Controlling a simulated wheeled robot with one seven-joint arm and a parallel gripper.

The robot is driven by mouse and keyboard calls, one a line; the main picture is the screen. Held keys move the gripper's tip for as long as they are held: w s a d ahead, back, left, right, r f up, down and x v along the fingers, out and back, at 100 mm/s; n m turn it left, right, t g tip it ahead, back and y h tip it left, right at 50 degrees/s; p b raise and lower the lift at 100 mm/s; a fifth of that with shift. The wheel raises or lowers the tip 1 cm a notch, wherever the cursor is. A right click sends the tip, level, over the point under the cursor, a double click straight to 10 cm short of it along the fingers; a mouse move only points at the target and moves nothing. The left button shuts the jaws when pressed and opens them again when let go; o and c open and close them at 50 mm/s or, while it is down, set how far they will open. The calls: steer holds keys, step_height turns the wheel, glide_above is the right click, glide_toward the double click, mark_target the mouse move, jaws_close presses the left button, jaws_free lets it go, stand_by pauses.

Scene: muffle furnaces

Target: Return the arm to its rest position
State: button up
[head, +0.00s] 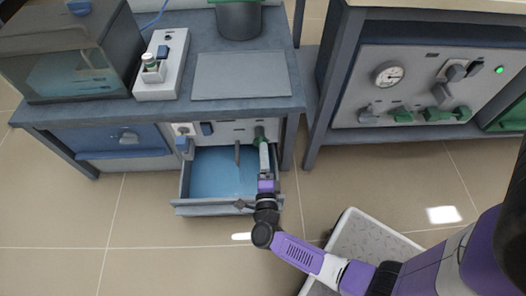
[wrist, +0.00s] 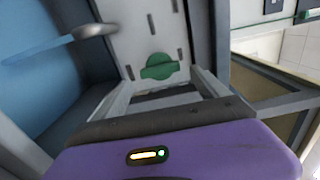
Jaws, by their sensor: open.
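My arm reaches from the lower right of the head view to the bench front. My gripper (head: 264,158) is over the right side of an open drawer (head: 225,209), close to the panel below the benchtop. In the wrist view my gripper (wrist: 163,82) is open, with its two pale fingers spread. A green knob (wrist: 160,67) on the panel shows between or just beyond the fingertips; I cannot tell whether they touch it. In the head view the green knob (head: 259,132) is partly hidden by the gripper.
The drawer has a blue inside and a grey upright handle (head: 237,155) near it. A glass-fronted box (head: 75,70), a white strip with a small jar (head: 150,64) and a grey plate (head: 240,76) are on the bench (head: 150,107). A second bench with a gauge (head: 388,74) stands right.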

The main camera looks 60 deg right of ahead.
stand_by(0.6)
steer(key=s+a+r+n+t+y, duration=0.2)
steer(key=s+a+r+n+y, duration=0.6)
steer(key=s+r+n, duration=0.5)
steer(key=s+a+r+n+t+y, duration=0.2)
steer(key=s+a+r+n+y, duration=0.4)
steer(key=s+a+r+n, duration=0.7)
steer(key=w+d+r+n+p, duration=0.1)
steer(key=w+r+p, duration=0.1)
steer(key=r+p, duration=1.4)
steer(key=w+d+r+n+p, duration=0.1)
steer(key=w+d+r+p, duration=0.1)
steer(key=r+p, duration=1.5)
steer(key=p, duration=0.2)
steer(key=shift+d+r+n+p, duration=0.15)
steer(key=shift+d+n+p, duration=0.15)
steer(key=shift+p, duration=0.1)
steer(key=shift+w, duration=0.1)
stand_by(0.8)
